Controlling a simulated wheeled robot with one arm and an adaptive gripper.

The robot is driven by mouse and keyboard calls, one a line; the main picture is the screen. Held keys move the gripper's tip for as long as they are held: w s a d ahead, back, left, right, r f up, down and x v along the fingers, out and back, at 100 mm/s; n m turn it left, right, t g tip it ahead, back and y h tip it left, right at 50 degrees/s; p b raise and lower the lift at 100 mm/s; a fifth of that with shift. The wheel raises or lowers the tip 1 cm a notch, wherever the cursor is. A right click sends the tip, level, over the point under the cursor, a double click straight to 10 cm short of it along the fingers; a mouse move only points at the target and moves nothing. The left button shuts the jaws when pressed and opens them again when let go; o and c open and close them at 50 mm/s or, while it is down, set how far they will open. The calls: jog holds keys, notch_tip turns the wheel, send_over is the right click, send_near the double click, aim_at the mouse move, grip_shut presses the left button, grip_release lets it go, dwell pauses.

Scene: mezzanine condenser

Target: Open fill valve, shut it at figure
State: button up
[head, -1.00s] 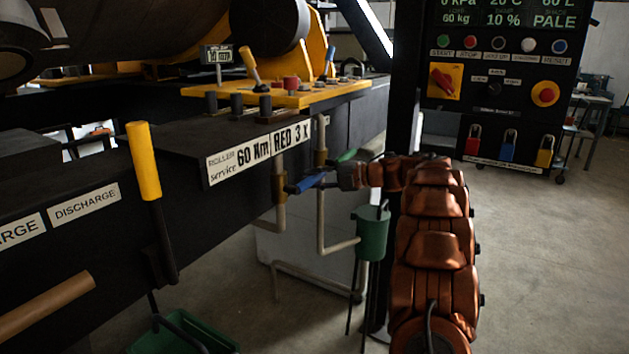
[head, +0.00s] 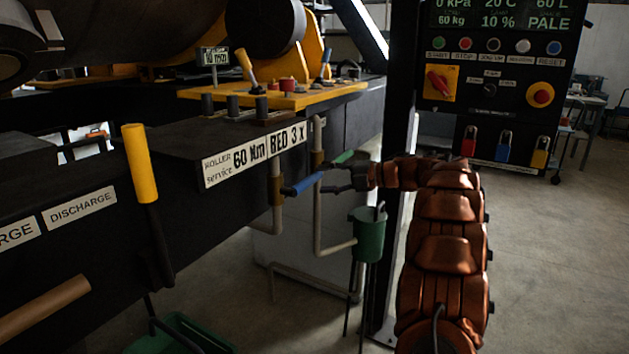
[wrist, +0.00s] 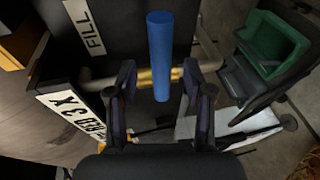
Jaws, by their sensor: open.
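The fill valve's blue lever (head: 303,184) sits on a pipe with a brass body below the bench front. It also shows in the wrist view (wrist: 160,50), upright in the picture beside a white FILL label (wrist: 84,26). My gripper (head: 335,178) is open just to the right of the lever's end. In the wrist view my gripper's fingers (wrist: 158,82) are apart on either side of the lever's lower part, with gaps showing. The panel display (head: 500,12) reads 0 kPa, 20 C, 60 L, 60 kg, 10 % and PALE; its top is cut off.
A green lever (head: 343,157) is close behind my gripper. A green container (head: 368,235) hangs just below it. A black post (head: 402,100) stands beside my arm. A yellow-handled lever (head: 140,165) is at left. Open floor lies to the right.

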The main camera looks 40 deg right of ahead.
jog(key=v, duration=0.7)
jog(key=shift+s, duration=0.2)
jog(key=shift+d, duration=0.15)
